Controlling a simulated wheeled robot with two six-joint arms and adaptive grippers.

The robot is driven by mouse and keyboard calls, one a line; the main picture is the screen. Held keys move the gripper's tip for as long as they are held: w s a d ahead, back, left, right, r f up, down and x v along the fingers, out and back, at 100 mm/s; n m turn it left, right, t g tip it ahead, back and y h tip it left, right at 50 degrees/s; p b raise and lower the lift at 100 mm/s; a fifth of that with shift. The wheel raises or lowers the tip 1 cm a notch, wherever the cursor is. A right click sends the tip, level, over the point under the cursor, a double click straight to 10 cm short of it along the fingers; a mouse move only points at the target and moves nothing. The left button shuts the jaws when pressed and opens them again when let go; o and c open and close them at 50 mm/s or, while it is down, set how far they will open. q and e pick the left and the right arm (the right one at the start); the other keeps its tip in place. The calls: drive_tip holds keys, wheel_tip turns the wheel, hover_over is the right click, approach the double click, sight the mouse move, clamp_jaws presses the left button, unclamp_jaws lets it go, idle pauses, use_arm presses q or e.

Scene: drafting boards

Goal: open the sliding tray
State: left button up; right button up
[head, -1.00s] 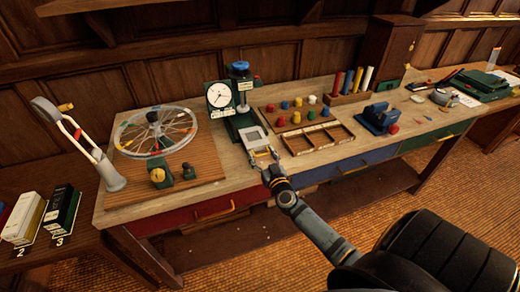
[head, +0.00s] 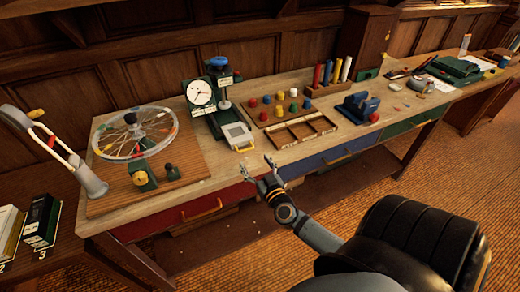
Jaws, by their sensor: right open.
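The sliding tray (head: 236,134) is a small pale square tray with a yellow handle (head: 243,148) on its front edge. It sticks out toward me at the foot of a green device with a round white dial (head: 201,94) and a blue knob. My right gripper (head: 257,166) is open and empty. Its fingers are spread near the table's front edge, a little in front of the handle and apart from it. My left gripper is not in view.
A wooden sorting tray (head: 304,130) and a board of coloured pegs (head: 284,107) lie right of the device. A spoked wheel (head: 134,134) on a wooden base stands to the left. Red (head: 185,216) and blue (head: 330,162) drawers front the table.

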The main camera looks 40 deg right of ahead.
drive_tip(key=v, duration=0.4)
drive_tip(key=shift+s, duration=0.3)
drive_tip(key=s+a+f+n+g+y, duration=0.15)
drive_tip(key=s+f+g, duration=0.3)
drive_tip(key=f, duration=1.05)
drive_tip(key=s+f+n+g+y, duration=0.1)
drive_tip(key=s+f+g+y, duration=0.3)
drive_tip(key=f, duration=1.2)
drive_tip(key=s+a+f+g, duration=0.1)
drive_tip(key=s+f+g, duration=0.1)
drive_tip(key=s+f, duration=0.3)
drive_tip(key=s+a+f+g+h, duration=0.1)
drive_tip(key=s+f, duration=0.5)
drive_tip(key=s, duration=0.7)
drive_tip(key=s+a+f+g+h, duration=0.1)
drive_tip(key=s+f+g, duration=0.3)
drive_tip(key=s, duration=0.5)
wheel_tip(320, 180, down, 2)
drive_tip(key=shift+a+f+n+g, duration=0.1)
drive_tip(key=shift+a+n+g, duration=0.25)
drive_tip(key=shift+a, duration=0.45)
